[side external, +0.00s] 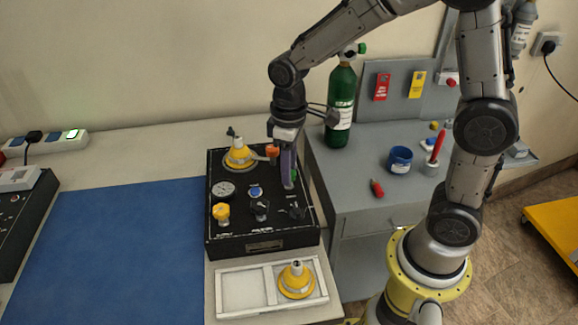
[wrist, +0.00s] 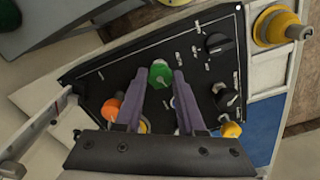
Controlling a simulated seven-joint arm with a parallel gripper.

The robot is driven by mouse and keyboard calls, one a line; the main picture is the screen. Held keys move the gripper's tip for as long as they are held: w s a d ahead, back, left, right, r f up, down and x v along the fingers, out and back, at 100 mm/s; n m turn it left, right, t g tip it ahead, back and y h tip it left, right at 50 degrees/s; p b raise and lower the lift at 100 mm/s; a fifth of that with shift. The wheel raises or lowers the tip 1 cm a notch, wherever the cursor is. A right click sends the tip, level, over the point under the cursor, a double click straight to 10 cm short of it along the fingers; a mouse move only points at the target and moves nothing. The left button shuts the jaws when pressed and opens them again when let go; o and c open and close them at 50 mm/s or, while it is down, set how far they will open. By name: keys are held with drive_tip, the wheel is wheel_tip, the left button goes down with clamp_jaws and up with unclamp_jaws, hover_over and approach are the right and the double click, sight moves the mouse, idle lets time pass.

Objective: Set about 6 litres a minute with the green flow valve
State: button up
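The green flow valve (wrist: 161,74) is a round green knob on the black trainer panel (wrist: 195,68). In the wrist view it lies between the tips of my gripper (wrist: 160,77), whose purple fingers stand apart with a small gap on each side. In the side view my gripper (side external: 288,183) points down at the right part of the panel (side external: 232,240) and hides most of the green valve (side external: 294,175). A white round gauge (side external: 222,189) sits at the panel's left; its reading is too small to tell.
An orange knob (side external: 272,151) is close beside my gripper. Black knobs (side external: 260,208) and a yellow knob (side external: 221,212) line the panel's front. A green cylinder (side external: 341,105) stands at the right. The blue mat (side external: 110,250) is clear.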

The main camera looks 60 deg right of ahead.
clamp_jaws()
drive_tip(key=shift+m, duration=0.8)
drive_tip(key=o, duration=0.7)
unclamp_jaws()
drive_tip(key=shift+c, duration=0.2)
wheel_tip(320, 180, up, 14)
